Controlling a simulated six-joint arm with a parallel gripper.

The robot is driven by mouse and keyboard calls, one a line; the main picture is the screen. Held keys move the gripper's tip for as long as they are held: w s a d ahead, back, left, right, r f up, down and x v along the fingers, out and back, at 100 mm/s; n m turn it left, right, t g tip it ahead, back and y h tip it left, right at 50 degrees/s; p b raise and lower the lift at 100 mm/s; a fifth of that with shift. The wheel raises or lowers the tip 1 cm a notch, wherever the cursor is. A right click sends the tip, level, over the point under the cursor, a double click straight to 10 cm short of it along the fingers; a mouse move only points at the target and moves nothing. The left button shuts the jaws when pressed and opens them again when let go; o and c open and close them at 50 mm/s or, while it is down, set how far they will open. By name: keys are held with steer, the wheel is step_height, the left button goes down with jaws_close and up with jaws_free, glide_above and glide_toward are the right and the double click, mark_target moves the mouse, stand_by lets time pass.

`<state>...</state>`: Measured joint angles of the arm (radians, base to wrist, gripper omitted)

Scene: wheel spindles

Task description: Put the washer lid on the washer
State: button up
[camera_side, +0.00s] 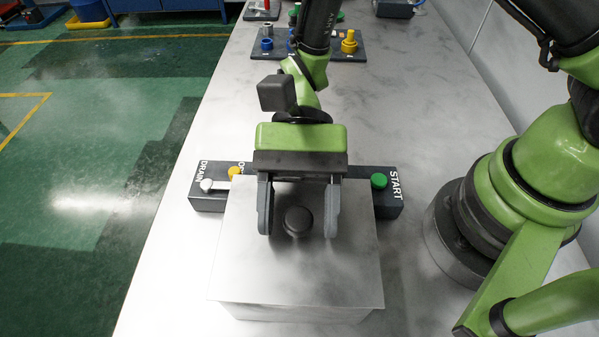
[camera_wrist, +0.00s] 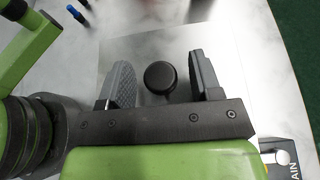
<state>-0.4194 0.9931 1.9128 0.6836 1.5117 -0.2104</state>
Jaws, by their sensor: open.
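The washer lid (camera_side: 255,265) is a flat, square, silvery plate with a round black knob (camera_side: 298,221) at its middle. It lies on top of the box-shaped washer (camera_side: 300,312), whose front wall shows below the lid's edge. My gripper (camera_side: 298,230) is open, with one finger on each side of the knob and a gap on both sides. In the wrist view the knob (camera_wrist: 160,77) stands between the two fingers and touches neither. The inside of the washer is hidden under the lid.
A dark control panel with a green START button (camera_side: 379,181), a yellow knob (camera_side: 235,172) and a white DRAIN lever (camera_side: 207,185) stands behind the washer. A board with coloured spindles (camera_side: 348,45) is farther back. The tabletop left of the washer is clear up to its edge.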

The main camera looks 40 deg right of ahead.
steer(key=v, duration=1.1)
steer(key=shift+d+r, duration=0.2)
steer(key=shift+r, duration=0.05)
steer(key=s+d+r+n+t+h, duration=0.5)
steer(key=s+d+r+t+h, duration=0.2)
steer(key=d+r+t, duration=0.5)
steer(key=shift+s+d+r+t+h, duration=0.35)
steer(key=shift+s+r+t, duration=1)
steer(key=shift+t, duration=1.05)
steer(key=shift+w+r, duration=0.1)
steer(key=shift+w, duration=0.05)
